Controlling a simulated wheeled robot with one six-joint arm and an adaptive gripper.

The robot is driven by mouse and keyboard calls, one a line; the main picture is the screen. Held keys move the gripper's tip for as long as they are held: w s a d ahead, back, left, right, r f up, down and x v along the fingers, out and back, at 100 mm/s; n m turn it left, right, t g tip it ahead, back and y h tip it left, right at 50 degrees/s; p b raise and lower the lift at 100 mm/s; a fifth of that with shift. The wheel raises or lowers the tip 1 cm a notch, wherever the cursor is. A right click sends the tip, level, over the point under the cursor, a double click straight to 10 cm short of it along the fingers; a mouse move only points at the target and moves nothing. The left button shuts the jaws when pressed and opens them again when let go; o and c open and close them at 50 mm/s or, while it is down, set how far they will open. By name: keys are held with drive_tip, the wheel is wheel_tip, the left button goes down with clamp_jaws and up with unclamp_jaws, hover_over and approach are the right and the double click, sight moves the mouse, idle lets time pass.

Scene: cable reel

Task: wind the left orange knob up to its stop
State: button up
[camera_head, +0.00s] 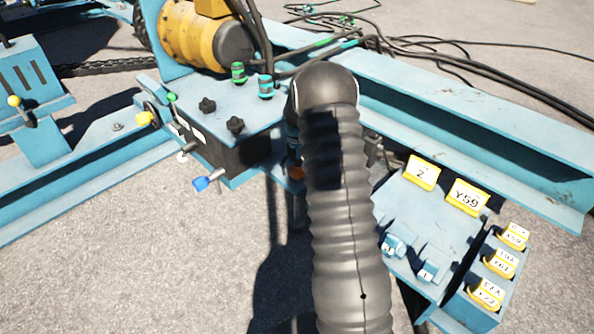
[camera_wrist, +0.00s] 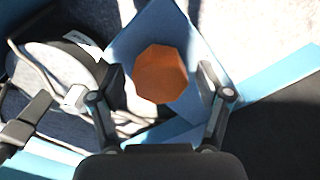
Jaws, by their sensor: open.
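The orange knob (camera_wrist: 161,74) shows in the wrist view as a faceted disc on a blue plate (camera_wrist: 137,30). My gripper (camera_wrist: 163,86) is open, with one finger on each side of the knob and a visible gap at both sides. Whether the fingers reach down to the knob's height is hard to tell. In the head view a small piece of an orange knob (camera_head: 297,173) shows just left of my arm. My arm's dark ribbed sleeve hides the rest of it and my gripper there.
A blue panel with yellow labels (camera_head: 422,172) is on the right. Black cables (camera_head: 440,52) run behind along a blue beam (camera_head: 470,125).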

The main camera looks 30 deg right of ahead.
drive_tip(key=shift+f, duration=0.2)
drive_tip(key=c, duration=1.1)
